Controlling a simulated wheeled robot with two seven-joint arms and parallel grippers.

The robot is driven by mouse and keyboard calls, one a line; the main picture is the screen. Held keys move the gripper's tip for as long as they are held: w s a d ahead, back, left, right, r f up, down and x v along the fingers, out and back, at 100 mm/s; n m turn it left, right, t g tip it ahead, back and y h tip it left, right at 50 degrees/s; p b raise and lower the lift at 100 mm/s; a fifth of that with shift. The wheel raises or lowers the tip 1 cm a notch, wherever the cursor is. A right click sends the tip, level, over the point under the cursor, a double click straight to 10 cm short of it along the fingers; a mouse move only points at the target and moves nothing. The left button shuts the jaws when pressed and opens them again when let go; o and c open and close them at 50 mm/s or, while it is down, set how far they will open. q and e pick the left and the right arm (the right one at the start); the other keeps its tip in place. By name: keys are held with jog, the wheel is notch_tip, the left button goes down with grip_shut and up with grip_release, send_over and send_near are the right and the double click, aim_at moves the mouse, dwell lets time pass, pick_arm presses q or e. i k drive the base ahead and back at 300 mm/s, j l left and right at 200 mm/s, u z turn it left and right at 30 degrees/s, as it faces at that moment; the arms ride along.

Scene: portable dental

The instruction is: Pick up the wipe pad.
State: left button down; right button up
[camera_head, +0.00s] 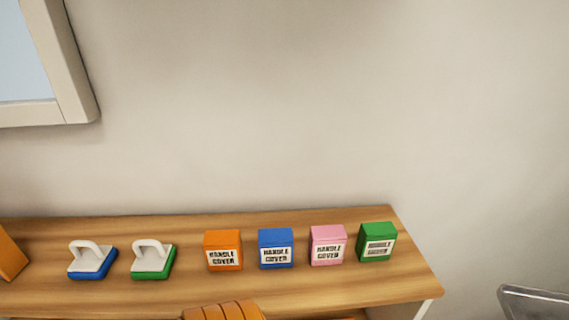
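Two pads with white arched handles stand on the wooden shelf top (330,292), at its left. One pad has a blue base (92,263), and the other, just right of it, has a green base (153,263). They look like wipe pads, but no label shows on them. They stand apart from each other, handles up. Neither of my grippers is in view.
Right of the pads stand "HANDLE COVER" boxes: orange (222,250), blue (276,249), pink (328,246) and green (377,242). An orange block (9,257) is cut off at left. A ribbed orange-brown thing (225,311) shows at the bottom edge.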

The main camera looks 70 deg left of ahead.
aim_at(155, 260)
jog(key=u, duration=3.1)
